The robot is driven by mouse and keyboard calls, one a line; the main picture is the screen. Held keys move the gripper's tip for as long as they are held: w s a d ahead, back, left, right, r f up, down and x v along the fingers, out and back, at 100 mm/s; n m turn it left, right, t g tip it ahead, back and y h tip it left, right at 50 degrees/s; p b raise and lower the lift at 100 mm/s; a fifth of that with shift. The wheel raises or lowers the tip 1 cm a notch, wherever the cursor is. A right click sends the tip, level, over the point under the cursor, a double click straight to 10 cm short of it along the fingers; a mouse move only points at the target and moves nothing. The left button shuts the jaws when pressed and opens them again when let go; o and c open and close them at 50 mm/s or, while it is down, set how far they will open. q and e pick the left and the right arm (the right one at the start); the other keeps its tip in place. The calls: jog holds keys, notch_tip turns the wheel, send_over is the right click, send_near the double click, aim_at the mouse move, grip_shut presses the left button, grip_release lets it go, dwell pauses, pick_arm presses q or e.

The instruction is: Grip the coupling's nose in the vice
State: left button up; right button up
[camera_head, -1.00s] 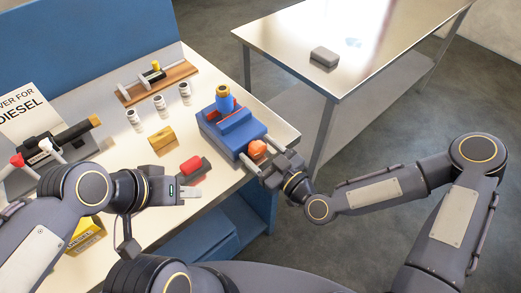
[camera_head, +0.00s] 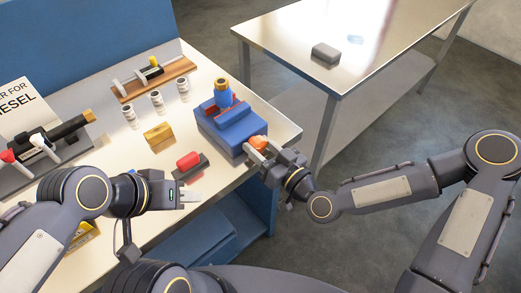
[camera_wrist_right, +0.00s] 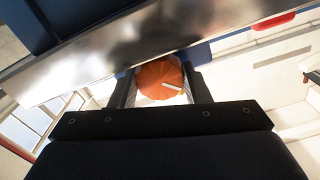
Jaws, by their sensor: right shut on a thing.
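The blue vice (camera_head: 232,128) stands at the right front corner of the bench. The coupling, a brass piece with a dark ring (camera_head: 222,90), stands upright between the vice's jaws by the red pads. Whether the jaws press on its nose is hidden. My right gripper (camera_head: 258,150) is shut on the orange knob (camera_head: 257,142) at the vice's front. The knob also shows between the fingers in the right wrist view (camera_wrist_right: 161,82). My left gripper (camera_head: 190,196) hangs over the bench's front, apart from the vice. Its finger gap cannot be made out.
A red cylinder on a dark block (camera_head: 189,161) lies close behind my left gripper. A yellow block (camera_head: 158,136), several white cans (camera_head: 156,102), a wooden rack (camera_head: 150,83) and a dark tool stand (camera_head: 55,150) are on the bench. A separate metal table (camera_head: 390,30) holds a grey block (camera_head: 325,53).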

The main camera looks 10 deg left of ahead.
jog(key=o, duration=1)
jog(key=shift+c, duration=0.2)
jog(key=b+v, duration=0.1)
jog(key=v, duration=0.7)
